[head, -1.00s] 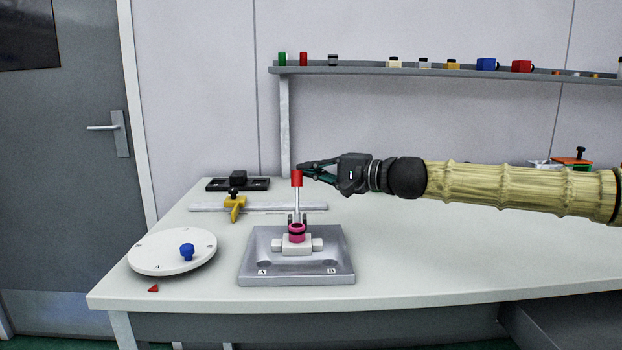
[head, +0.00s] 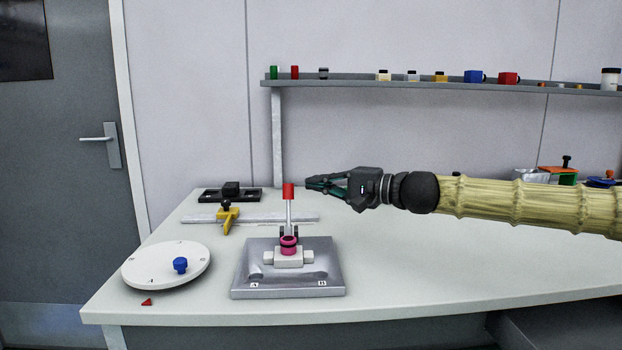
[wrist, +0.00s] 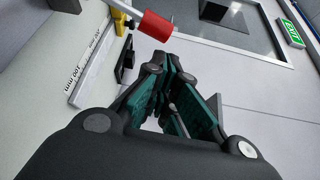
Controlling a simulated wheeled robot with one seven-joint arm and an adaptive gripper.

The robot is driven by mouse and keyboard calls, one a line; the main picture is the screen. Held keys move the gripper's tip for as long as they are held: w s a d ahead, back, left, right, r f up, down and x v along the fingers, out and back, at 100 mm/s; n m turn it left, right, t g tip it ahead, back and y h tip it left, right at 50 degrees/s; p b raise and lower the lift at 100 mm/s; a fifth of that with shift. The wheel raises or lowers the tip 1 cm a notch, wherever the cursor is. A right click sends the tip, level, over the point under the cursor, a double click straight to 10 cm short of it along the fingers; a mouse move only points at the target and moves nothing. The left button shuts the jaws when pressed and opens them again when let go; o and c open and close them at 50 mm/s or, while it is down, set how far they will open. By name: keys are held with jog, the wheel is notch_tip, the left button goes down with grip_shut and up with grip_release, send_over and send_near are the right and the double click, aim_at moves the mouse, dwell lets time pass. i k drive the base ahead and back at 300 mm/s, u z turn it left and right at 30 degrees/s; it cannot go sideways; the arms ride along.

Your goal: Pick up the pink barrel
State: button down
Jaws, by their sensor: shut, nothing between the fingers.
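The pink barrel (head: 289,244) is a small ring-shaped piece with a dark opening. It sits in a white holder (head: 289,258) on the grey metal base (head: 288,288), between the marks A and B. A lever with a red cap (head: 288,191) rises just behind it. My gripper (head: 308,185) is shut and empty, level with the red cap and a little to its right, above and behind the barrel. In the wrist view the fingers (wrist: 158,62) come together near the red cap (wrist: 153,25). The barrel does not show in the wrist view.
A white dial disc (head: 140,271) with a blue knob (head: 180,265) lies left of the base. A ruler rail with a yellow slider (head: 228,217) and a black block (head: 230,190) lie behind. A shelf (head: 430,83) holds small parts. The table's right front is clear.

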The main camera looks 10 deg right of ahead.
aim_at(288, 243)
jog(key=z, duration=0.05)
jog(key=k, duration=1.05)
